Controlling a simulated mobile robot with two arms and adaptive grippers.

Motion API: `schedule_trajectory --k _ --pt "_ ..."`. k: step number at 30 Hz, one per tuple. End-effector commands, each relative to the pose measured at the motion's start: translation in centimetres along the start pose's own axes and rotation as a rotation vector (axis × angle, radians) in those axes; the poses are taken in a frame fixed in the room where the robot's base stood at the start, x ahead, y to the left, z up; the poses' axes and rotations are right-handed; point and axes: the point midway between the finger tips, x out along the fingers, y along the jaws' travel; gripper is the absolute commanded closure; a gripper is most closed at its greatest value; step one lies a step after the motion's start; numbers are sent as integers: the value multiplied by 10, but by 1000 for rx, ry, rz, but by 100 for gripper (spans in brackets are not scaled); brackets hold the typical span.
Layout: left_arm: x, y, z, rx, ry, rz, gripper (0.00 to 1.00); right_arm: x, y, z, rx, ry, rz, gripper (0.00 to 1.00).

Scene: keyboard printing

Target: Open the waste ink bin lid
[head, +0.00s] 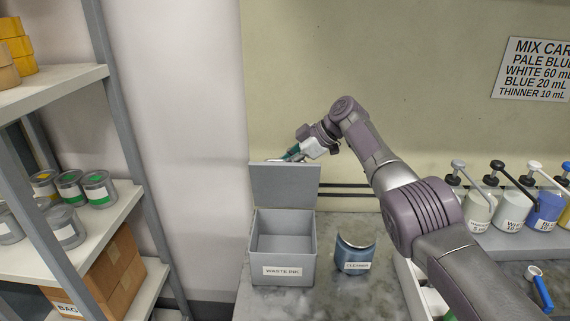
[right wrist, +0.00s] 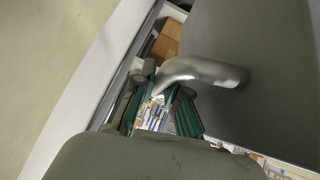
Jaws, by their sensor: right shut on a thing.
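The grey waste ink bin (head: 282,260) stands on the counter with its label facing front. Its lid (head: 284,187) is raised upright at the back edge, and the bin's inside shows empty. My right gripper (head: 291,155) is at the lid's top edge, its fingers partly hidden behind the lid. In the right wrist view, a bent metal handle (right wrist: 205,70) sticks out from the grey lid (right wrist: 265,45) and runs between the green-padded fingers (right wrist: 160,108), which are shut on it. My left gripper is not in view.
Pump bottles (head: 480,207) line the right side. A shelf (head: 60,80) with cans and boxes stands at the left. The wall is close behind the lid.

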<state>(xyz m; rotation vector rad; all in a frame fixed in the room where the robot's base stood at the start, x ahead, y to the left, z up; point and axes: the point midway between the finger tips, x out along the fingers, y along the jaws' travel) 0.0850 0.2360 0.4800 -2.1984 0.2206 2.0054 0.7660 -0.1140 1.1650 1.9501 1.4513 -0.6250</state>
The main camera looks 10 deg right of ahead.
Motion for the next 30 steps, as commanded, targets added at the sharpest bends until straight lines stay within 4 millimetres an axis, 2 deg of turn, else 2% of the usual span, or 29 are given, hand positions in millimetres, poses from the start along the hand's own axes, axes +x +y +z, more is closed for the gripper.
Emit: schedule_trajectory --k 10,11,12,15,16,25,30 --pt "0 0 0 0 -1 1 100 0 1 -1 -2 2 4 100" --pt "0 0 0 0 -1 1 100 0 1 -1 -2 2 4 85" --pt "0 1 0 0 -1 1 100 0 1 -1 -2 2 4 79" --pt "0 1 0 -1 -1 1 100 0 1 -1 -2 2 3 62" --pt "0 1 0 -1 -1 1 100 0 1 -1 -2 1 3 61" --pt "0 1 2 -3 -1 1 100 -1 1 0 -1 1 2 61" --pt "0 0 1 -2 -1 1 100 -14 1 0 -3 3 3 61"
